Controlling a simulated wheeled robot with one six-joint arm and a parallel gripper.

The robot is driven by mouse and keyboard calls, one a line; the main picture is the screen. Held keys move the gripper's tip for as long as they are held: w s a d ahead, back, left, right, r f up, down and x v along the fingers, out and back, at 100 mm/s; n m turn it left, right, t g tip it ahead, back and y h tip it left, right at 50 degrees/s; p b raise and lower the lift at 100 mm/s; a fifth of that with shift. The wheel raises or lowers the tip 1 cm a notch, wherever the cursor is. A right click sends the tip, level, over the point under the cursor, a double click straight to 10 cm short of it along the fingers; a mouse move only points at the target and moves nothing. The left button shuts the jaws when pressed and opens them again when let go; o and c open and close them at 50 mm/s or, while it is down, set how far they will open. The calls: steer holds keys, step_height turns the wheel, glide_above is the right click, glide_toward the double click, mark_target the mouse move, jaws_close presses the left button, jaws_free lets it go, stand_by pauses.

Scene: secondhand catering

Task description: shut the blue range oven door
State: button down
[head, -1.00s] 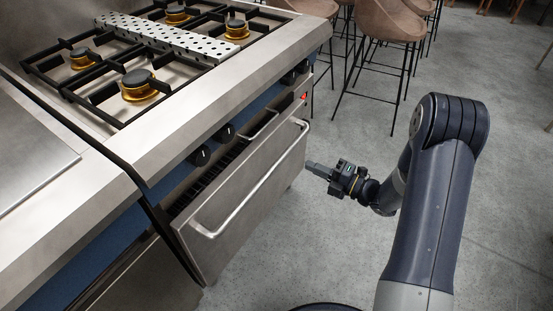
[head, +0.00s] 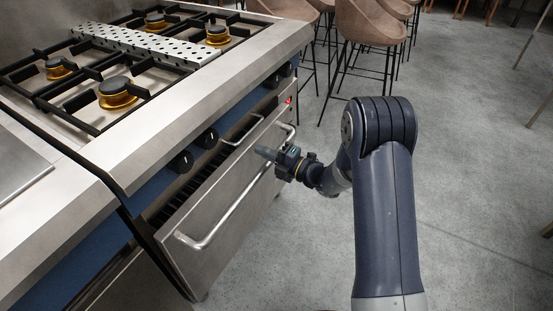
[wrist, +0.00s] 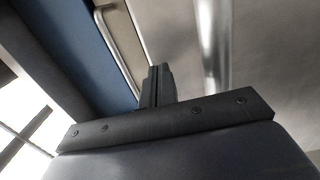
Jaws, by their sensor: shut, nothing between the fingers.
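The blue range (head: 190,145) stands at the left, with a steel top and a blue front panel. Its oven door (head: 222,208) is steel and hangs partly open, tilted outward at the top, with a dark gap behind its upper edge. A long bar handle (head: 238,198) runs along the door's front. My gripper (head: 262,152) is shut and empty, at the handle's far half near the door's top edge. I cannot tell whether it touches the door. In the wrist view the shut fingers (wrist: 158,85) point toward the door (wrist: 265,60), beside the handle (wrist: 214,50).
Burners (head: 116,92) and a perforated steel strip (head: 150,45) are on the range top. Dark knobs (head: 182,161) stick out above the door. Bar stools (head: 370,30) stand behind the range. The grey floor (head: 470,180) at the right is clear.

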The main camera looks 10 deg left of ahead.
steer(key=shift+w+a, duration=0.15)
steer(key=shift+a, duration=0.15)
